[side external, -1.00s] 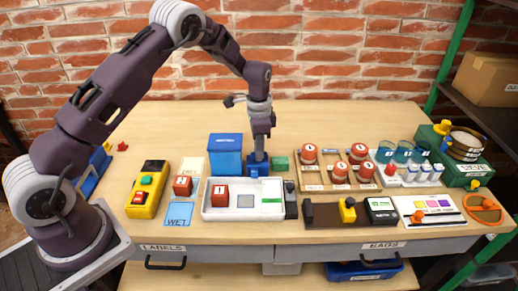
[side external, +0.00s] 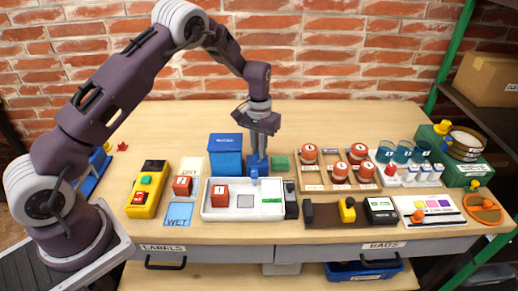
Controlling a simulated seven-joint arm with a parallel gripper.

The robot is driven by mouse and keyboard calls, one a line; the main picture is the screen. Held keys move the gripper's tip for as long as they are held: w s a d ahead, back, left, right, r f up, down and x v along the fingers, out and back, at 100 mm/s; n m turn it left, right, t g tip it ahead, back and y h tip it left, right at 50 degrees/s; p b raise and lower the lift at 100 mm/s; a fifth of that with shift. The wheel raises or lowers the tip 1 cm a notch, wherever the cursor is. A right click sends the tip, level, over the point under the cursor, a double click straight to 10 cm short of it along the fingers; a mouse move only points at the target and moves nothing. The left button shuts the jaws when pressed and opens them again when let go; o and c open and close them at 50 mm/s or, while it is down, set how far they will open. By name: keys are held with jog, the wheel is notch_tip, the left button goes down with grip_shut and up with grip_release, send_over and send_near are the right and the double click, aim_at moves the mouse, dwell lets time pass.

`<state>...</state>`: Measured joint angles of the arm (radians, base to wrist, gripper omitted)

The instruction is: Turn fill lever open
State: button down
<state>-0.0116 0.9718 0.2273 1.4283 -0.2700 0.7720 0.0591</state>
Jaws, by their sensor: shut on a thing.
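The blue fill unit stands near the middle of the table, with a blue lidded bin (side external: 226,158) on its left. A small blue lever (side external: 254,176) shows at the front of the unit, pointing toward the camera over the back edge of the white tray. My gripper (side external: 257,157) points straight down over the unit, with its fingers close together and shut on the lever. The fingertips and the grasped part are small and partly hidden.
The table behind is clear.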

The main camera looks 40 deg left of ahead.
jog(key=n, duration=0.5)
jog(key=shift+n, duration=0.3)
dwell(0.5)
jog(key=c, duration=1.4)
grip_release()
jog(key=shift+c, duration=0.2)
notch_tip(320, 180, up, 7)
jog(key=shift+r, duration=0.1)
